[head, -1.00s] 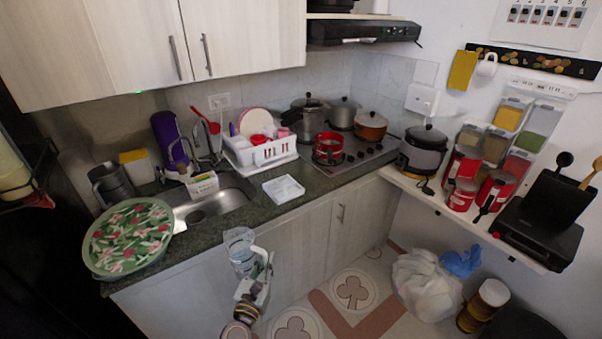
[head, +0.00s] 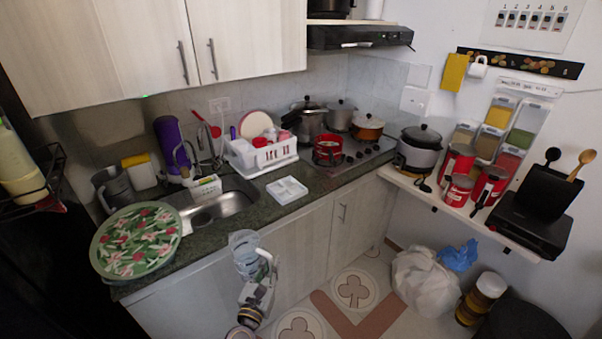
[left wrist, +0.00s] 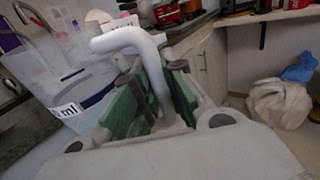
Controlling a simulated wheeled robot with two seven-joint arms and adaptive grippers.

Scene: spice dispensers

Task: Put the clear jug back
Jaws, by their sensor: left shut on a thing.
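The clear jug (head: 244,254) is held in front of the counter's front edge, near the sink, in the head view. It is see-through with a white handle. My left gripper (head: 262,284) is shut on the handle. In the left wrist view, the white handle (left wrist: 137,45) rises from between the green pads of my left gripper (left wrist: 150,100), and the jug's clear body (left wrist: 62,75) with a white label fills the left side. My right gripper is not in view.
The sink (head: 222,205), a floral round tray (head: 132,240), a white container (head: 287,189) and a white dish rack (head: 262,155) are on the counter. Dark counter (head: 258,214) shows bare near the front edge. A white bag (head: 425,281) lies on the floor at right.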

